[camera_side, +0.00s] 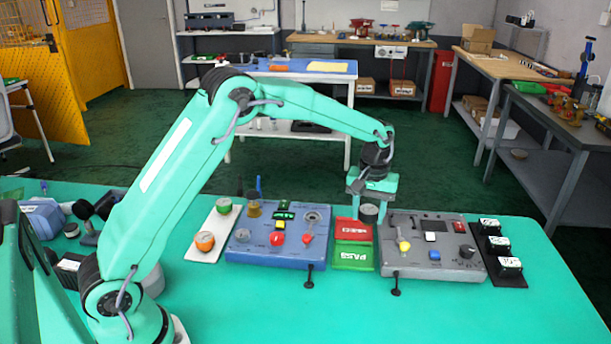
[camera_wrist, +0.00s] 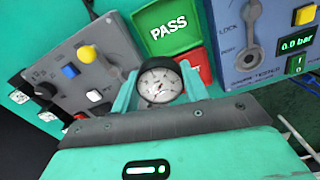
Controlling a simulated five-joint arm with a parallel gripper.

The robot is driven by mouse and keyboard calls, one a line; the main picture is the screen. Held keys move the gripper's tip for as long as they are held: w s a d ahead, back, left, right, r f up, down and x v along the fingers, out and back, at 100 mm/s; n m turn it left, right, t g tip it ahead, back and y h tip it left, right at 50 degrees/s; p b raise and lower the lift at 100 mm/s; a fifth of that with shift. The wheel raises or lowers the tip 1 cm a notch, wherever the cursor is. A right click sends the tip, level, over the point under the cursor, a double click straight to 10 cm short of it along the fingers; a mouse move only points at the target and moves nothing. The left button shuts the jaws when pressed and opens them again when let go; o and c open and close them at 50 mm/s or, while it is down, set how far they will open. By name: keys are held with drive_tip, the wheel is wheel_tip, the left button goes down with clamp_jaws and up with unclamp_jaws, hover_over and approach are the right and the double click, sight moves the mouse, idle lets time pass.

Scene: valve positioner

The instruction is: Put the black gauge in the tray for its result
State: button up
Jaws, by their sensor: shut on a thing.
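My gripper (camera_side: 369,208) points down behind the trays in the side view and is shut on the black gauge (camera_side: 369,214). In the wrist view the gauge (camera_wrist: 158,83) sits between the two green fingers, its round white dial facing the camera; the needle reading is too small to tell. The green PASS tray (camera_side: 353,257) lies nearest the side camera, with the red tray (camera_side: 353,230) just behind it. The red tray's lettering is upside down and hard to read. In the wrist view the PASS tray (camera_wrist: 168,28) looks empty; the gauge partly hides the red tray (camera_wrist: 199,66).
A blue panel (camera_side: 265,246) with a lever and a 0.0 bar display (camera_wrist: 296,45) stands left of the trays. A grey panel (camera_side: 455,262) with a yellow knob stands right. Beyond it is a black rack (camera_side: 508,280) of cubes.

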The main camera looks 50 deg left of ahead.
hover_over(354, 230)
wheel_tip(354, 230, down, 5)
drive_tip(key=shift+f, duration=2.05)
drive_tip(key=o, duration=1)
drive_tip(key=shift+f, duration=0.15)
drive_tip(key=shift+o, duration=0.2)
wheel_tip(354, 230, up, 12)
drive_tip(key=shift+r, duration=0.2)
